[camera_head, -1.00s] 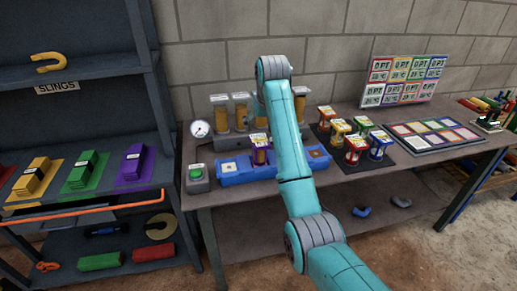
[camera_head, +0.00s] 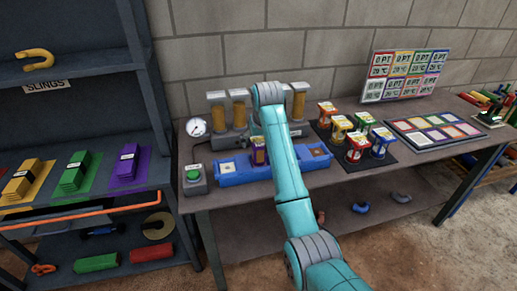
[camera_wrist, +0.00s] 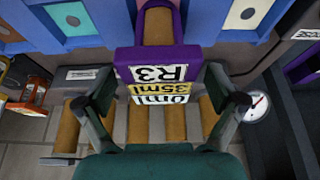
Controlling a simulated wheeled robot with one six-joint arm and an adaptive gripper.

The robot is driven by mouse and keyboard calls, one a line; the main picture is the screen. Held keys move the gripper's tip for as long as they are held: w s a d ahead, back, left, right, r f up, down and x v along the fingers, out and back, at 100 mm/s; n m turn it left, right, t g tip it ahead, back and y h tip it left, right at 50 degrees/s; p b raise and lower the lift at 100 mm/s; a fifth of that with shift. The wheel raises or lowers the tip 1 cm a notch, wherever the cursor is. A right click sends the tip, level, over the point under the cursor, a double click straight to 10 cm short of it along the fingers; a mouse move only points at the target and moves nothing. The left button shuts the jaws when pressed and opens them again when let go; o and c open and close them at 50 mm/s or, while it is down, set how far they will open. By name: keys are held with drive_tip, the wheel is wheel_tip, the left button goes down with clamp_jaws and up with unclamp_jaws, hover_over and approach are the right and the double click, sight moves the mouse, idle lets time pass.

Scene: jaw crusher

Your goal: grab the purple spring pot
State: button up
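The purple spring pot (camera_head: 258,153) stands in the middle of the blue tray (camera_head: 232,177) on the bench, partly hidden by my arm in the head view. In the wrist view, the purple spring pot (camera_wrist: 158,58) shows a purple cap labelled R3 and 35ML, with a tan cylinder behind it. My gripper (camera_wrist: 158,80) is open, with one dark finger on each side of the cap. The fingertips are close to the cap's sides; small gaps seem to remain. My gripper is hidden behind my arm in the head view.
Several tan cylinders on a grey stand (camera_head: 217,112) and a dial gauge (camera_head: 195,127) are behind the tray. A green button box (camera_head: 194,179) is left of it. Red, yellow, green and blue pots stand on a dark mat (camera_head: 396,160) to the right, beside a card board (camera_head: 434,133).

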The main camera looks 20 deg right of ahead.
drive_tip(key=c, duration=1.4)
